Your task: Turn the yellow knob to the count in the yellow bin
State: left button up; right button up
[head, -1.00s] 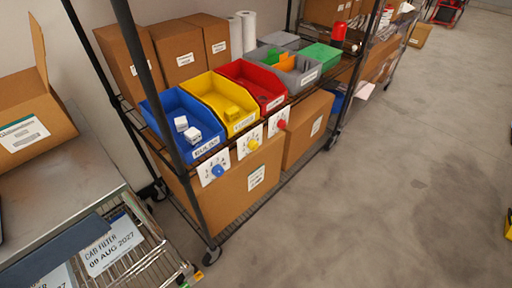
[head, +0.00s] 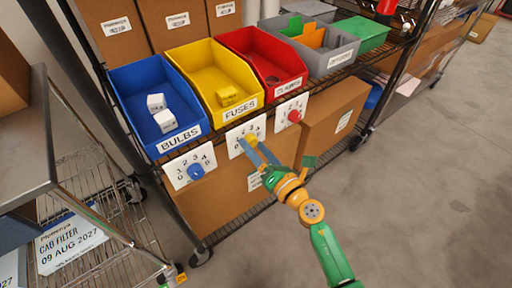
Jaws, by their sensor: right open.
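The yellow bin (head: 211,72), labelled FUSES, stands on the rack shelf between the blue and red bins. A small yellow block (head: 227,96) lies near its front; I cannot tell for certain whether it is one piece or more. The yellow knob (head: 251,140) sits on a white numbered card (head: 236,132) below the bin and is partly hidden by my gripper. My right gripper (head: 253,149) is open, with its blue-grey fingertips at the knob; I cannot tell whether they touch it. Which number the knob points to is unclear. My left gripper is out of view.
The blue bin (head: 133,84) holds white boxes, with a blue knob (head: 195,171) below it. The red bin (head: 262,45) has a red knob (head: 294,116) below it. A cardboard box (head: 225,195) fills the space beneath. Open floor (head: 420,190) lies to the right.

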grip_shut()
jog(key=shift+r, duration=0.1)
jog(key=m+p, duration=0.2)
jog(key=m, duration=0.1)
jog(key=shift+r, duration=0.15)
jog(key=shift+m+p, duration=1.2)
jog(key=shift+m, duration=1.1)
